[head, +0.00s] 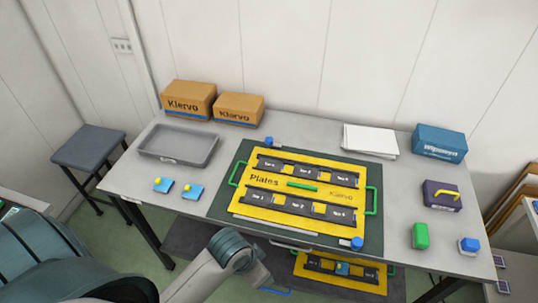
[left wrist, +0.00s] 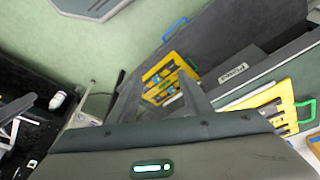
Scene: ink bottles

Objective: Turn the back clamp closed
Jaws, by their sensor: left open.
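A yellow plate marked "Plates" (head: 262,181) lies on a dark green board (head: 222,205) on the table. A blue back clamp (head: 268,142) is at the board's back left edge. A second blue clamp (head: 357,243) is at its front right. Both are too small to tell how they are turned. My left arm (head: 232,250) reaches in from the bottom, in front of the table, well short of the back clamp. In the left wrist view my left gripper (left wrist: 163,72) is open and empty, pointing past the table's front. My right gripper is not seen.
A grey tray (head: 180,145) and two cartons (head: 188,98) stand at the back left. Paper (head: 369,140), a blue box (head: 440,143), a purple block (head: 441,195) and a green block (head: 420,236) are on the right.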

